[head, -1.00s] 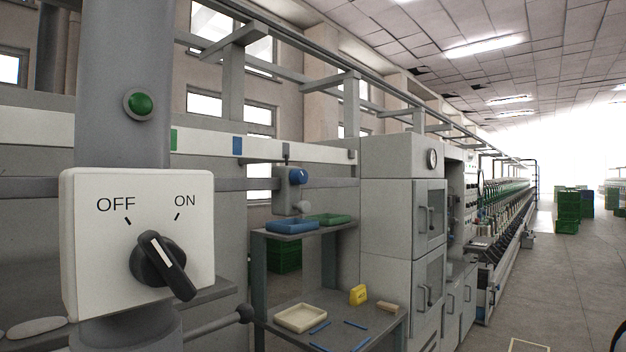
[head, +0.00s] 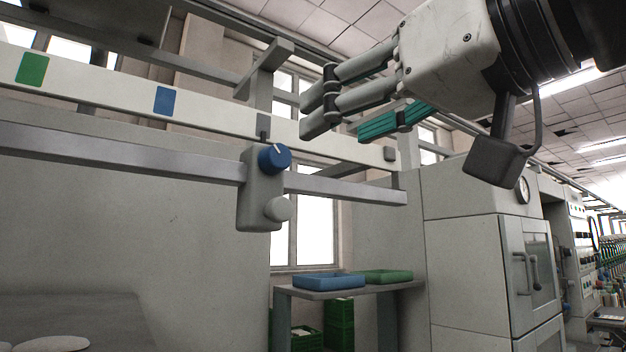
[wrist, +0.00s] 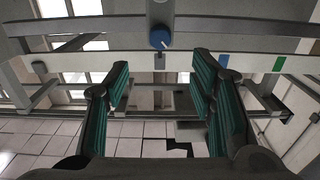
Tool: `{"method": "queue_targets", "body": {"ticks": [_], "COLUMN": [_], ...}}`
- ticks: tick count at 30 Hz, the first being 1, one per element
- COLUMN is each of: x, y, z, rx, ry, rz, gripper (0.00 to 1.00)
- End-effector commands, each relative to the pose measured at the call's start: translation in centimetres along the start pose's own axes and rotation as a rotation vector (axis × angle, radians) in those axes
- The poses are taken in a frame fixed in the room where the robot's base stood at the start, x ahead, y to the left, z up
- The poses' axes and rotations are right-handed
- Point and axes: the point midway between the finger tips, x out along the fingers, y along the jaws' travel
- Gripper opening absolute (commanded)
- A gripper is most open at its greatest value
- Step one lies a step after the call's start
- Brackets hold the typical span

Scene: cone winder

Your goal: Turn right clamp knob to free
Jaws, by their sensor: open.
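A blue knob (head: 274,158) with a white pointer line sits on a grey clamp block (head: 257,190) on the metal rail. The blue knob also shows in the wrist view (wrist: 160,38), which is upside down, beyond and between my fingers. My gripper (head: 312,112) is open and empty, apart from the knob, above and to the right of it in the head view. Its green finger pads show in the wrist view (wrist: 163,72).
The grey rail (head: 345,190) runs beneath a white beam (head: 215,115) with green and blue patches. Below are a shelf with a blue tray (head: 328,282) and a green tray (head: 388,276). A grey cabinet (head: 462,260) stands to the right.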

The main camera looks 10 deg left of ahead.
Motion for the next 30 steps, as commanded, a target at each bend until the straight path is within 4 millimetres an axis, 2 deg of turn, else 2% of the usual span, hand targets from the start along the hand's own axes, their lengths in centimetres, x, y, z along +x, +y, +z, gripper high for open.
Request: {"method": "queue_targets", "body": {"ticks": [12, 18, 24, 30], "x": [7.8, 11.0, 12.8, 13.1], "y": [0.1, 0.0, 0.1, 0.1], "z": [0.3, 0.2, 0.2, 0.2], "rx": [0.001, 0.002, 0.001, 0.000], "ry": [-0.008, -0.007, -0.006, -0.005], "rz": [0.002, 0.001, 0.002, 0.003], "gripper": [0.51, 0.51, 0.51, 0.51]}}
